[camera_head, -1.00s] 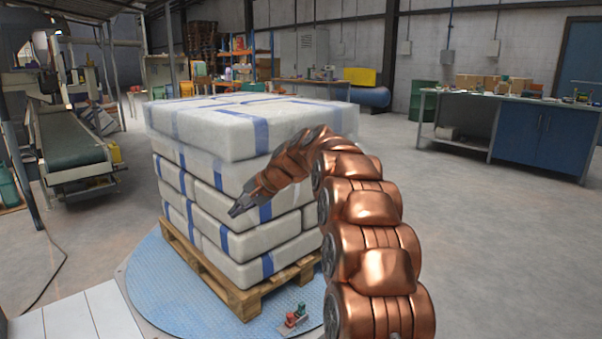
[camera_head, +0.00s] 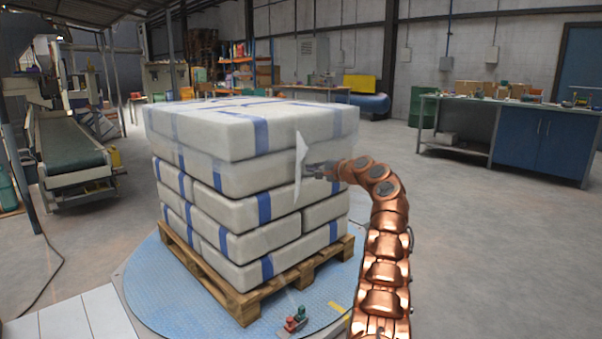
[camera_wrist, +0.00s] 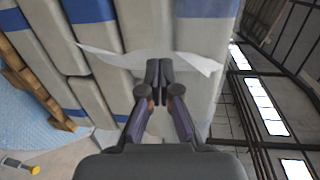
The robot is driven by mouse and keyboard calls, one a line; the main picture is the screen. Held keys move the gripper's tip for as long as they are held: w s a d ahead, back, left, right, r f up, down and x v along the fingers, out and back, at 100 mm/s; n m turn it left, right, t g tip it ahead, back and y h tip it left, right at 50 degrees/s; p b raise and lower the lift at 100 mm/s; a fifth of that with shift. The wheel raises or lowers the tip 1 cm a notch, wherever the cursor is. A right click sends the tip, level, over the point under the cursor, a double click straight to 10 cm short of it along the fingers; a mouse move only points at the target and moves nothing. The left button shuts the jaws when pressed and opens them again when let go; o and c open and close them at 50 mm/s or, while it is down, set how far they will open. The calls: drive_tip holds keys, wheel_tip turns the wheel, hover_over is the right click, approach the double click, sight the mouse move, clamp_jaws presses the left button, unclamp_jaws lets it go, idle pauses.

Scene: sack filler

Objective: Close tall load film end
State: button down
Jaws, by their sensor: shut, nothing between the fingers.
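The tall load (camera_head: 235,185) is a stack of white sacks with blue bands on a wooden pallet (camera_head: 243,303). A loose whitish film end (camera_head: 300,160) hangs as a narrow pointed strip near the right part of its front face. In the wrist view the film end (camera_wrist: 190,63) runs crosswise over the sacks, with a free, pointed tip at the right. My gripper (camera_head: 307,172) is shut and empty, with its tips beside the strip. In the wrist view my gripper (camera_wrist: 158,66) has its tips together at the strip; whether they touch it I cannot tell.
The pallet stands on a round blue turntable plate (camera_head: 150,280). A small red and green device (camera_head: 294,319) sits at its front edge. A conveyor (camera_head: 70,150) stands at left and a blue workbench (camera_head: 540,140) at back right. The floor at right is clear.

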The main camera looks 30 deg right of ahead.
drive_tip(key=s+d+f+t, duration=0.1)
drive_tip(key=s+d+f, duration=0.15)
drive_tip(key=d, duration=0.25)
drive_tip(key=p+x, duration=0.5)
drive_tip(key=x, duration=0.1)
drive_tip(key=shift+a+r+t+p, duration=0.2)
drive_tip(key=shift+r+t+p, duration=0.15)
drive_tip(key=shift+r, duration=0.2)
idle(0.4)
drive_tip(key=p+x, duration=0.1)
drive_tip(key=p, duration=0.6)
drive_tip(key=shift+w+p, duration=0.35)
drive_tip(key=shift+w, duration=0.05)
